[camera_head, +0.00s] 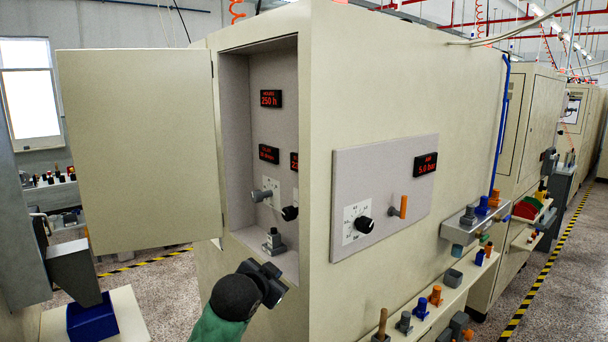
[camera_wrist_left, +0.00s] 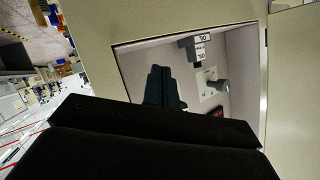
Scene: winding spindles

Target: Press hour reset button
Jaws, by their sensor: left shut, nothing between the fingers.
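An open cabinet recess (camera_head: 235,110) holds a red-lit display reading 250 h (camera_head: 271,98). Below are further red displays (camera_head: 269,153), a grey knob (camera_head: 262,195) on a white dial plate, and a black knob (camera_head: 290,213) partly cut off by the recess edge. A grey fitting (camera_head: 273,243) stands on the recess floor. I cannot make out which part is the hour reset button. My left gripper (camera_head: 268,278) is shut and empty, in front of and below the opening. In the left wrist view its dark fingers (camera_wrist_left: 163,88) overlap the recess, with the grey knob (camera_wrist_left: 217,87) beside them.
The cabinet door (camera_head: 140,150) stands open to the left. The right-hand outer panel (camera_head: 380,190) carries a 5.0 bar display (camera_head: 425,164), a black dial knob (camera_head: 364,224) and an orange lever (camera_head: 402,206). A ledge with small coloured parts (camera_head: 435,295) runs along the right.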

